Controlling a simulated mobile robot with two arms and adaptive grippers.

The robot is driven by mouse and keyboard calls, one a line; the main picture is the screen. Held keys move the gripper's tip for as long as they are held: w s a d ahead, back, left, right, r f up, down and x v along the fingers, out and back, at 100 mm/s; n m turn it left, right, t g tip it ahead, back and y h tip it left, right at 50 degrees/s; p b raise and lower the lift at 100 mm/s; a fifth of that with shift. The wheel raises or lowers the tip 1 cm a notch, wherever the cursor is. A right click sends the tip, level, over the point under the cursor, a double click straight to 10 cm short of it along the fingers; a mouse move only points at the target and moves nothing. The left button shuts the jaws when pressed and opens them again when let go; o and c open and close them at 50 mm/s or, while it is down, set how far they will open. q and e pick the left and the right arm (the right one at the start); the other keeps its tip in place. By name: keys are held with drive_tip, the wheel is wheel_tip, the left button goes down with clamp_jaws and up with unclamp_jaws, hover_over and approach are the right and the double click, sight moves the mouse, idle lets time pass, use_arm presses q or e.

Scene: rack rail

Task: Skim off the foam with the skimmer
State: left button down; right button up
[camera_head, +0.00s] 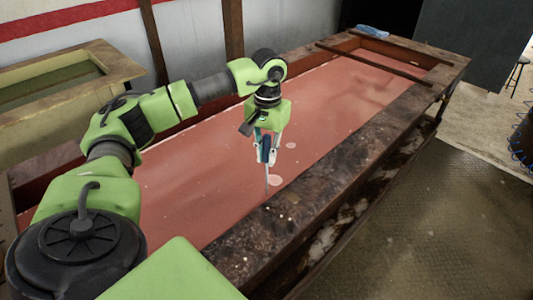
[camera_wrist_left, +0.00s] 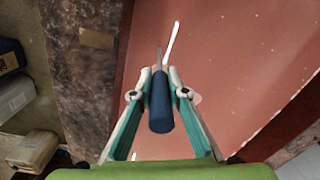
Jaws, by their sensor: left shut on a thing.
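My left gripper (camera_head: 266,152) is shut on the skimmer and holds it over the near side of the long trough of reddish liquid (camera_head: 330,95). In the left wrist view the skimmer's blue handle (camera_wrist_left: 160,105) sits between the two fingers. Its thin metal shaft (camera_head: 267,178) points down close to the inner edge of the rim. A pale foam patch (camera_head: 275,180) lies on the liquid beside the shaft's lower end. A smaller pale patch (camera_head: 291,145) lies farther out. I cannot tell whether the skimmer touches the liquid. My right gripper is not in view.
The trough has a wide dark, stained rim (camera_head: 335,170) on its near side. Bars (camera_head: 374,62) cross its far end, near a blue item (camera_head: 372,31). A second, smaller trough (camera_head: 60,75) stands at the left. The floor (camera_head: 440,210) at the right is clear.

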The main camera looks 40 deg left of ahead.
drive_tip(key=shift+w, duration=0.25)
